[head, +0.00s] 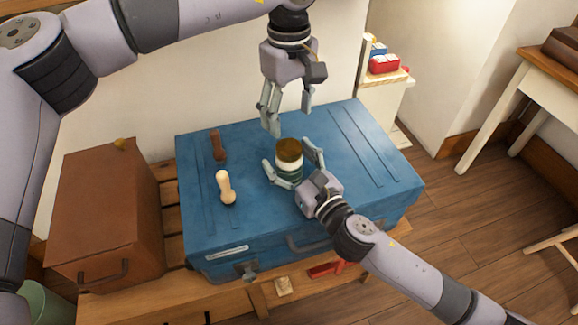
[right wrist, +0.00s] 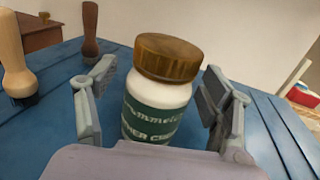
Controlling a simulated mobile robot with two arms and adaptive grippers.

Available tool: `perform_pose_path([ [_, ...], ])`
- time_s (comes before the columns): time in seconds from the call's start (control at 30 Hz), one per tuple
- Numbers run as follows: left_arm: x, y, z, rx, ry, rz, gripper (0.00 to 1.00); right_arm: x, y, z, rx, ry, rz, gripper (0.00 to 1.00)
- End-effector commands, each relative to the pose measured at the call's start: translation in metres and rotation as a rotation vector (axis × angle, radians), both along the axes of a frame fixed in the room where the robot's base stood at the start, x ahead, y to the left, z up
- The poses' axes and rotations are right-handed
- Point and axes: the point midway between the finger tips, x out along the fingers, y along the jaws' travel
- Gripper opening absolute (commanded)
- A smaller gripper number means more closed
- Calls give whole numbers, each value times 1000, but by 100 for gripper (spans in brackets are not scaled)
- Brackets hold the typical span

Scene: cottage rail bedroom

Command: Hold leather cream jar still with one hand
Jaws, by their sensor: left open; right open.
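The leather cream jar (head: 288,168) stands upright on the blue trunk (head: 375,165), with a brown lid and a green label. The jar also shows in the right wrist view (right wrist: 155,110). My right gripper (head: 293,163) is open, low over the trunk, with its fingers on either side of the jar. In the right wrist view a gap shows between the jar and each finger (right wrist: 161,105). My left gripper (head: 289,118) is open and empty, pointing down above and behind the jar; nothing is between its fingers.
A light wooden-handled brush (head: 225,187) and a dark-handled brush (head: 218,147) stand on the trunk, left of the jar. A brown case (head: 105,215) sits left of the trunk. A white shelf (head: 380,100) with small boxes is behind right. The trunk's right side is clear.

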Motion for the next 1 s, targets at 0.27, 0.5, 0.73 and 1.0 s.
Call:
perform_pose_path([
  [0.27, 0, 0, 0, 0, 0, 0, 61, 0, 0, 0, 0, 0, 0, 57],
  [0.5, 0, 0, 0, 0, 0, 0, 61, 0, 0, 0, 1, 1, 0, 41],
  [0.73, 0, 0, 0, 0, 0, 0, 61, 0, 0, 0, 1, 1, 0, 26],
  [1.0, 0, 0, 0, 0, 0, 0, 61, 0, 0, 0, 0, 1, 0, 8],
])
